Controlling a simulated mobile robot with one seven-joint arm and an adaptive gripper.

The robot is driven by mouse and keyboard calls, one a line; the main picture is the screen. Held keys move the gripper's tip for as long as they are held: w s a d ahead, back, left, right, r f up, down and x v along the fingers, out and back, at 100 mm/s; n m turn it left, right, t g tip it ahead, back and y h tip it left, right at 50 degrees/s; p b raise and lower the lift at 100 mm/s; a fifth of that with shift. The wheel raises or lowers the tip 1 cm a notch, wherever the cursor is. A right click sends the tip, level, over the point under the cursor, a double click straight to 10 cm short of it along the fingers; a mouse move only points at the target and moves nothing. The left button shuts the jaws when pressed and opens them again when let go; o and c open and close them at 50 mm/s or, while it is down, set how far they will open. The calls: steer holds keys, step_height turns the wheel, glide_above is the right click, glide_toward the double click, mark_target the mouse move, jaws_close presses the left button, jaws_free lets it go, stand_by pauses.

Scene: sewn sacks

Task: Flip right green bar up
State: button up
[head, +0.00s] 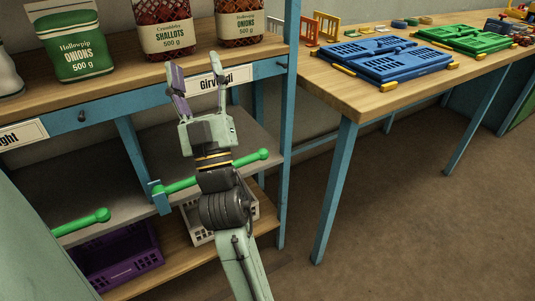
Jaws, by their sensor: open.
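The right green bar (248,159) is a rod with a round knob at its right end. It runs from a blue bracket (160,196) at its left end, slightly rising to the right, across the lower opening of the shelf unit. My wrist hides its middle part. My gripper (197,63) is open and empty, its fingers spread and pointing up in the picture. The fingers appear above the bar, in front of the upper shelf's edge and its label (214,82), which they partly cover. I cannot tell the depth gap between my wrist and the bar.
A left green bar (80,223) shows at lower left. Sacks of onions (77,45) and shallots (163,28) stand on the upper shelf (120,67). A purple crate (118,262) and a white crate (203,236) sit below. A table (385,97) stands right; floor between is clear.

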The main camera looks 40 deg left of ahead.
steer(key=w+a+f+t+h, duration=0.1)
steer(key=w+f+h, duration=0.3)
steer(key=f, duration=0.5)
steer(key=w+f+t+h, duration=0.1)
steer(key=w+f+h, duration=0.3)
steer(key=f, duration=0.6)
steer(key=n+h+b, duration=0.1)
steer(key=n+h, duration=0.1)
steer(key=h, duration=0.3)
glide_toward(262, 159)
steer(key=w, duration=0.2)
steer(key=x, duration=0.3)
steer(key=p+x, duration=0.1)
steer(key=x, duration=0.3)
steer(key=a+p+x, duration=0.1)
steer(key=x, duration=0.2)
steer(key=shift+s+r, duration=0.1)
steer(key=shift+s, duration=0.05)
steer(key=shift+c, duration=0.6)
jaws_close()
